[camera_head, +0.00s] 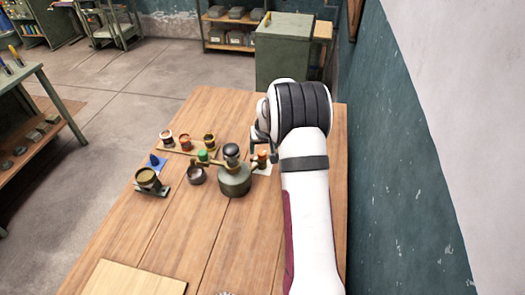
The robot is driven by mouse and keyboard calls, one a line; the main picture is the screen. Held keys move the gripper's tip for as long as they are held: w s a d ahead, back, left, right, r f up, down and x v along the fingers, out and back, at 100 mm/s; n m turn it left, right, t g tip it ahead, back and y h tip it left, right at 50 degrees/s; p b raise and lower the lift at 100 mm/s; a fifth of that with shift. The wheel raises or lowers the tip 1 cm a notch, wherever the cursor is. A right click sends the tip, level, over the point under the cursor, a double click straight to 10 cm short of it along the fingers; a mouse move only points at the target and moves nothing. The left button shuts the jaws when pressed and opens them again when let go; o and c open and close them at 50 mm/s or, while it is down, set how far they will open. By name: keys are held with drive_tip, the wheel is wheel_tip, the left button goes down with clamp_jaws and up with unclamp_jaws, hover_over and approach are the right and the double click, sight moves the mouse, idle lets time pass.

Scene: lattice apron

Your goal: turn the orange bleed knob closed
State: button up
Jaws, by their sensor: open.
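A grey-green valve body (235,183) with a black top (231,150) stands on the wooden table. Side arms reach out from it, with a green knob (202,155) on the left and the orange bleed knob (262,153) on the right. My gripper (264,148) is open at the orange knob, with dark fingers pointing down beside it. My white wrist and forearm come in from the lower right and hide the area right of the knob. Whether the fingers touch the knob cannot be told.
Several small pots stand on a wooden strip (172,149) behind the valve. A brass-coloured cup (148,178), a dark round cup (196,175) and a blue piece (157,162) lie to the left. A pale board (135,279) lies at the front. The wall (400,190) is close on the right.

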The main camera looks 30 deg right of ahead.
sight(262, 155)
drive_tip(key=shift+x, duration=1.3)
drive_tip(key=shift+c, duration=0.2)
clamp_jaws()
